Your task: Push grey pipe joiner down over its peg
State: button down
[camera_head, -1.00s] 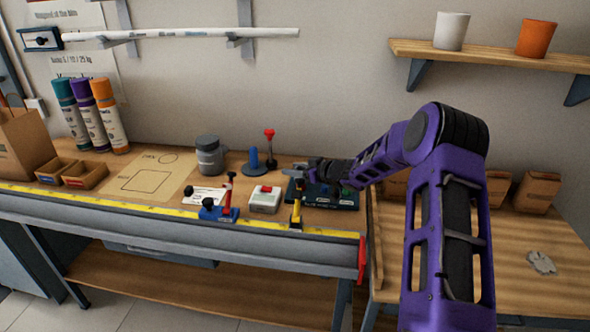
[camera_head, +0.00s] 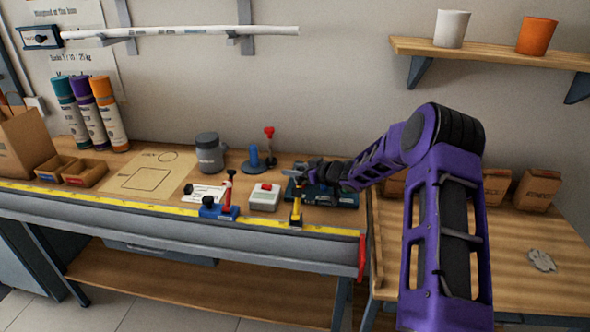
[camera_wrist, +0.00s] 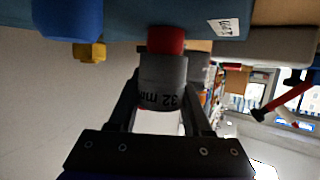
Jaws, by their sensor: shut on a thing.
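My gripper (camera_wrist: 163,100) is shut on the grey pipe joiner (camera_wrist: 163,72), marked "32 mm", in the wrist view. A red peg (camera_wrist: 166,40), narrower than the joiner, shows between the joiner's far end and the dark teal board (camera_wrist: 125,24). The joiner lines up with the peg and meets it in the picture; how far it is over it I cannot tell. In the head view my gripper (camera_head: 305,172) is over the dark board (camera_head: 345,198) at the bench's right end, and the joiner is too small to make out.
A blue part (camera_wrist: 68,18) and a yellow part (camera_wrist: 90,52) are beside the joiner. On the bench are a blue peg on a round base (camera_head: 253,160), a red-knobbed stand (camera_head: 269,140), a grey canister (camera_head: 209,153), a white button box (camera_head: 264,198) and a blue-and-red clamp (camera_head: 218,210).

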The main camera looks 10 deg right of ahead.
jog(key=shift+f+b, duration=0.3)
jog(key=shift+f, duration=0.25)
jog(key=shift+c, duration=1.3)
grip_release()
jog(key=shift+s, duration=0.1)
jog(key=p+v, duration=0.1)
jog(key=v, duration=1.6)
jog(key=shift+d+r, duration=0.1)
